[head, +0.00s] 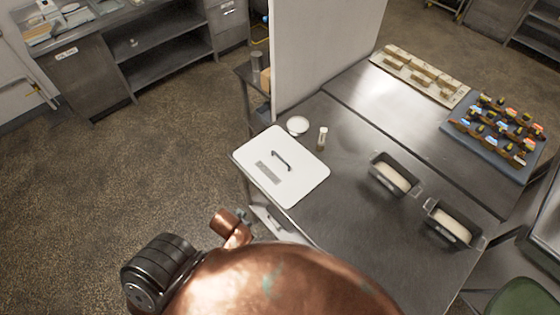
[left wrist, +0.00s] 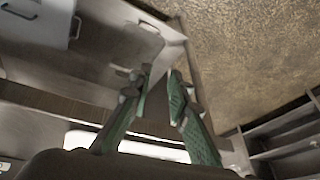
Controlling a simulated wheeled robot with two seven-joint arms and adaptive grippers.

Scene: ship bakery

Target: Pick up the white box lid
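The white box lid (head: 305,180) lies flat at the left edge of the steel table in the head view. It is a pale square with rounded corners, a dark handle (head: 281,160) and a grey label. A pale panel with a dark handle at the upper left of the left wrist view (left wrist: 38,25) looks like the same lid. My left gripper (left wrist: 160,72) shows its two green fingers apart with nothing between them, clear of that panel. It is not seen in the head view. My right gripper is in neither view.
A white bowl (head: 298,125) and a small jar (head: 322,138) stand just behind the lid. Two dough pans (head: 376,161) (head: 429,206) sit to the right. A pastry tray (head: 463,149) and a board (head: 385,65) are farther back. A white partition (head: 320,50) rises behind.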

